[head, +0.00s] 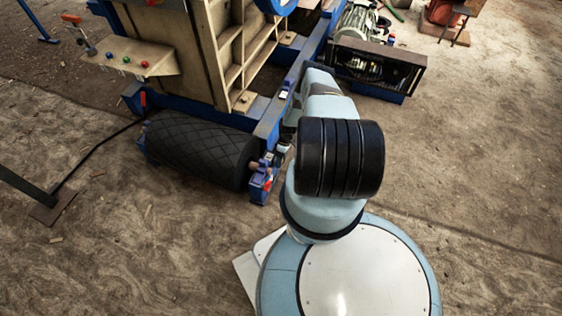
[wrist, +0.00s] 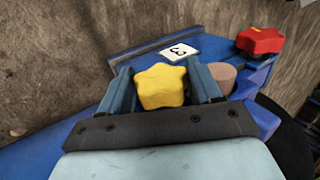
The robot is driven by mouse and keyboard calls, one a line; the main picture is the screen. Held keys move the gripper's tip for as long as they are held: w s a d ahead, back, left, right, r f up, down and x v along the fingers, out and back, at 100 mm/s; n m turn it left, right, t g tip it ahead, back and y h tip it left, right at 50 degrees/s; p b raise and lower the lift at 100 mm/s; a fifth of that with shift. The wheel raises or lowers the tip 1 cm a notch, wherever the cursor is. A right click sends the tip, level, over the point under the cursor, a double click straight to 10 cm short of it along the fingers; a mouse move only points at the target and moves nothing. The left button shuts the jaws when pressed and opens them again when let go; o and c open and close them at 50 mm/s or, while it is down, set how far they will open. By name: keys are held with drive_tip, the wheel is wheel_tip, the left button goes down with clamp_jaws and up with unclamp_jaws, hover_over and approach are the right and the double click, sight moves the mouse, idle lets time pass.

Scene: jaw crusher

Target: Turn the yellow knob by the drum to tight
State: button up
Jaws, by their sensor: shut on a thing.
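The yellow star-shaped knob (wrist: 161,86) sits between the two blue fingers of my gripper (wrist: 164,88) in the wrist view, with a finger against each side. My gripper is shut on it. The knob is on a blue bracket (wrist: 140,50) with a white label reading 3. In the head view the black drum (head: 200,150) with a diamond pattern lies at the left of my arm, and the bracket (head: 262,183) is at its right end. My arm hides most of the gripper and the yellow knob there.
A red knob (wrist: 260,41) stands on the same bracket, right of the yellow one, near a brown shaft end (wrist: 222,74). Bare sandy ground (head: 470,190) lies to the right.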

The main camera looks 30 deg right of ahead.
drive_tip(key=shift+w+d+g+y, duration=0.1)
drive_tip(key=shift+g+y, duration=0.4)
drive_tip(key=shift+y, duration=0.2)
idle(0.3)
drive_tip(key=o, duration=1)
drive_tip(key=shift+c, duration=0.2)
drive_tip(key=v, duration=1.3)
drive_tip(key=shift+w+d, duration=0.3)
drive_tip(key=shift+d, duration=0.05)
